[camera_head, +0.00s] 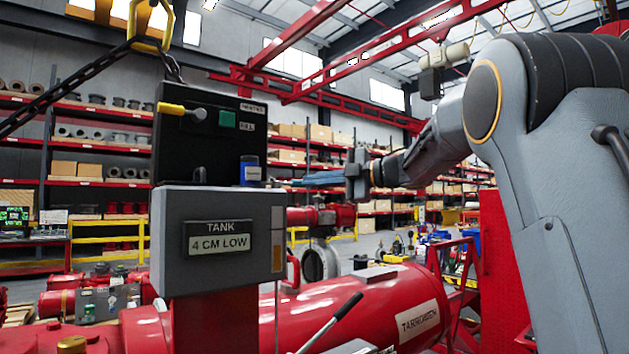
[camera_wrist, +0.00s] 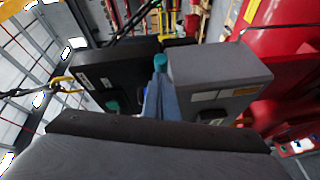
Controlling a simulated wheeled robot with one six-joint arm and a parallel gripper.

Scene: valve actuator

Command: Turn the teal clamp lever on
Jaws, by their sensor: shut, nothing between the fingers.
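My gripper (camera_head: 280,182) reaches in from the right in the head view, its blue fingers shut and empty. Their tips are just right of the gap between a black box (camera_head: 175,140) and a grey box (camera_head: 178,225) below it. In the wrist view the fingers (camera_wrist: 157,82) point into this gap. A small rounded teal piece (camera_wrist: 160,62) shows just beyond the fingertips. It may be the teal clamp lever, but most of it is hidden, and I cannot tell whether the fingers touch it. No teal lever stands out in the head view.
A blue can (camera_head: 250,170) stands on the grey box near my fingers. A chain (camera_head: 70,90) hangs at the left. A red tank (camera_head: 360,300) lies below.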

